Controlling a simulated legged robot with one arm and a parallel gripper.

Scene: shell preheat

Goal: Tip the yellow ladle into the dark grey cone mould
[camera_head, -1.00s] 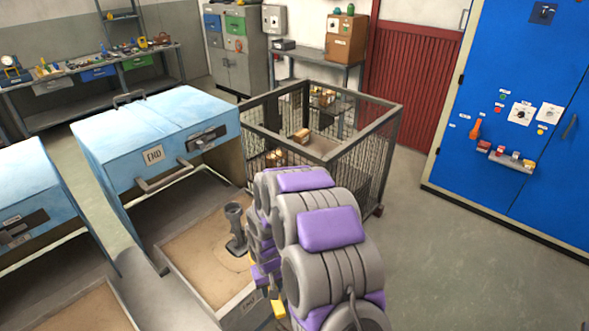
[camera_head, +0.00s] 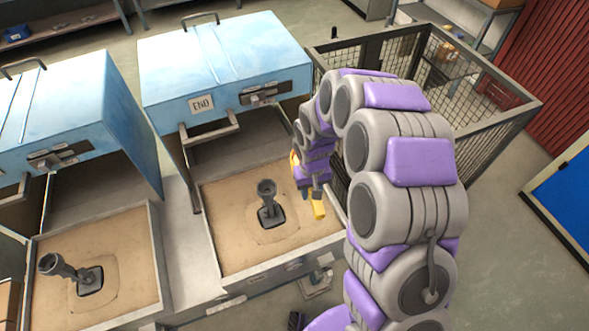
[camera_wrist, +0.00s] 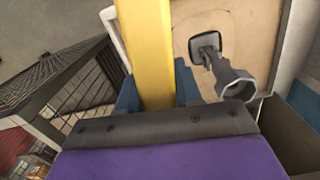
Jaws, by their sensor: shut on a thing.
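My gripper (camera_head: 312,187) is shut on the yellow ladle (camera_head: 318,208), just right of a dark grey cone mould (camera_head: 267,190). Only a short yellow part of the ladle shows in the head view; its bowl cannot be made out. In the wrist view a broad yellow bar of the ladle (camera_wrist: 145,45) runs up from between the blue fingers (camera_wrist: 155,92). The cone mould (camera_wrist: 236,86) stands to its right there, apart from it, with its open mouth towards the camera. It rises from a dark square base in a sand bed.
A second dark grey cone (camera_head: 58,266) leans in the left sand bed (camera_head: 125,240). A wire mesh cage (camera_head: 470,85) stands close behind my arm.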

